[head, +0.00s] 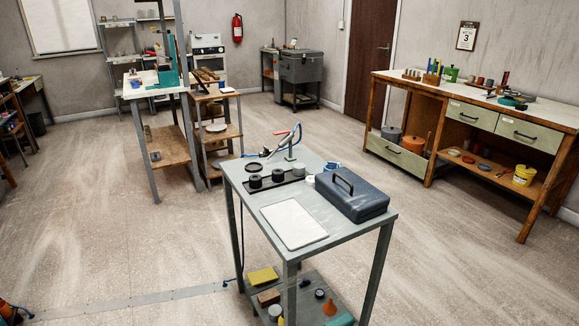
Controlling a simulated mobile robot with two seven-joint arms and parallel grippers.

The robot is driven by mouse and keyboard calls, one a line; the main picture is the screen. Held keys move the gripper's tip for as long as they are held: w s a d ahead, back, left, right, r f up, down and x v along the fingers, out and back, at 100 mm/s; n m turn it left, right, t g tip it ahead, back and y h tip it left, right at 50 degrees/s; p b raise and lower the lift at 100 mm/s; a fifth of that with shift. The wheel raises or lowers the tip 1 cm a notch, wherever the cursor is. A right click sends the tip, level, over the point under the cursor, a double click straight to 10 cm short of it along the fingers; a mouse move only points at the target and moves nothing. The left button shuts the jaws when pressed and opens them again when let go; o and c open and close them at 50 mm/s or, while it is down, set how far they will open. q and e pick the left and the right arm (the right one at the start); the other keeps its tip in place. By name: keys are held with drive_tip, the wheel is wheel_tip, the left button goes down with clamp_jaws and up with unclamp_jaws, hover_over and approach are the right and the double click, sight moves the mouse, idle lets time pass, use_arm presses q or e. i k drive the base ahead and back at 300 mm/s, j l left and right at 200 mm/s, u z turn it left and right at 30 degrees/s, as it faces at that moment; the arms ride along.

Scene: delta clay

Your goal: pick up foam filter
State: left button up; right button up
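I cannot tell for sure which thing is the foam filter. Small dark cylinders, one (255,181) at the left and one (278,175) further right, stand on a long black tray (296,183) on the grey table in the middle. A flat black disc (254,167) lies behind them. A yellow block (262,276) lies on that table's lower shelf. Neither of my grippers shows in the head view.
The grey table (345,228) also bears a blue-grey toolbox (362,203), a white board (294,223) and a stand with red and blue parts (291,146). A wooden workbench (545,187) stands at right, shelving (168,147) at back left.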

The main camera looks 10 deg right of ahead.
sight(299, 168)
drive_tip(key=i+j, duration=0.2)
drive_tip(key=j, duration=0.15)
drive_tip(key=i+j+z, duration=0.1)
drive_tip(key=i+j, duration=0.35)
drive_tip(key=j, duration=0.2)
drive_tip(key=i+j+z, duration=0.1)
drive_tip(key=j, duration=0.25)
drive_tip(key=i+j, duration=0.3)
